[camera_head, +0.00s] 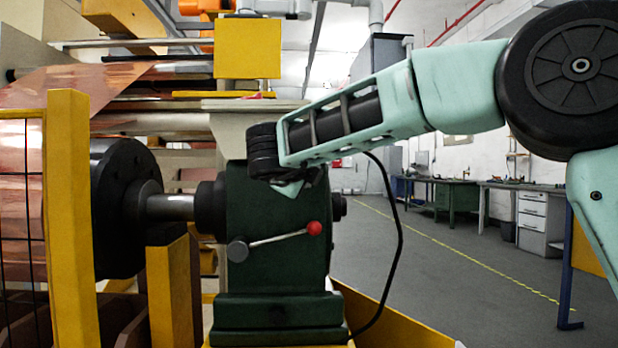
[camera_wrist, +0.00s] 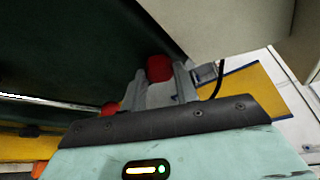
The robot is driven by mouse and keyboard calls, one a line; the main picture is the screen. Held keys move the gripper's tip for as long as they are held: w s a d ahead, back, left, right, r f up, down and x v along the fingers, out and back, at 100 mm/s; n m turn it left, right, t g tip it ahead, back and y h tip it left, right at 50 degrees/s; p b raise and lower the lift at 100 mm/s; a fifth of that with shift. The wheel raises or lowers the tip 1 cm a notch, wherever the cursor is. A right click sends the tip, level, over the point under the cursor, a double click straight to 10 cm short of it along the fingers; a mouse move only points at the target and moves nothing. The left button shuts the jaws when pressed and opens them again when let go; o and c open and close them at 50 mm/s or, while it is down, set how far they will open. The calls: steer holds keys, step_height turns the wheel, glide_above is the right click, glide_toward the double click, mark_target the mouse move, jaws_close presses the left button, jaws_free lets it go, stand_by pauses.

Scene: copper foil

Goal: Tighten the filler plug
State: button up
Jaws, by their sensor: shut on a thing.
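The dark green gearbox (camera_head: 275,240) stands in the middle of the head view, with a lever ending in a red knob (camera_head: 314,228) on its near face. In the wrist view, a red filler plug (camera_wrist: 159,67) sits between the fingertips of my gripper (camera_wrist: 158,80), which is shut on it. The plug is against the dark green gearbox wall (camera_wrist: 90,50). The lever's red knob (camera_wrist: 110,108) shows just left of the fingers. In the head view my arm reaches in from the right over the gearbox top, and the fingers and plug are hidden.
A shaft (camera_head: 170,207) joins the gearbox to a black flange (camera_head: 118,208) on the left. A yellow guard post (camera_head: 70,220) and copper foil (camera_head: 75,82) are further left. A black cable (camera_head: 398,225) hangs right of the gearbox. The floor (camera_head: 450,270) at right is open.

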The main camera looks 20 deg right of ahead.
steer(key=shift+s+d+m+y+b, duration=0.15)
steer(key=shift+m+y+b, duration=0.45)
steer(key=shift+m+y, duration=1.15)
steer(key=shift+w+d+m+y+b, duration=0.15)
steer(key=shift+m+y+b, duration=0.7)
steer(key=shift+m, duration=1.65)
steer(key=shift+s+d+m+y+b, duration=0.1)
steer(key=shift+d+m+y+b, duration=0.25)
steer(key=shift+m+y, duration=1.5)
steer(key=shift+m+h, duration=0.25)
steer(key=shift+m, duration=0.15)
steer(key=shift+a, duration=0.1)
steer(key=o, duration=1)
steer(key=shift+r, duration=0.1)
